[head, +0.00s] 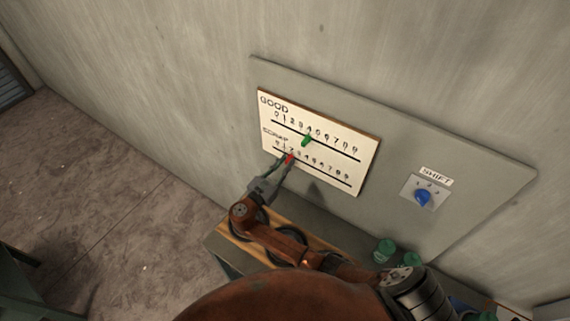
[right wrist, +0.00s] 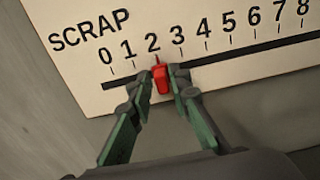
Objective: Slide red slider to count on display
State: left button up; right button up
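The white board (head: 272,101) on the wall panel has two numbered tracks, GOOD above and SCRAP below. The red slider (head: 289,158) is on the SCRAP track. In the right wrist view the red slider (right wrist: 161,79) stands just below the 2 mark. My right gripper (head: 286,161) reaches up to it from below. In the right wrist view its fingertips (right wrist: 162,82) close in on both sides of the red slider and appear to hold it. The green slider (head: 307,140) is on the GOOD track, near 4. No display showing a count is seen. My left gripper is not in view.
A blue SHIFT knob (head: 423,197) is on the panel to the right. Green round items (head: 384,249) stand on the bench. The wall left of the panel is bare.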

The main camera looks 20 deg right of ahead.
jog(key=shift+o, duration=1)
jog(key=v, duration=1.2)
jog(key=shift+d+f, duration=0.1)
jog(key=shift+f, duration=0.05)
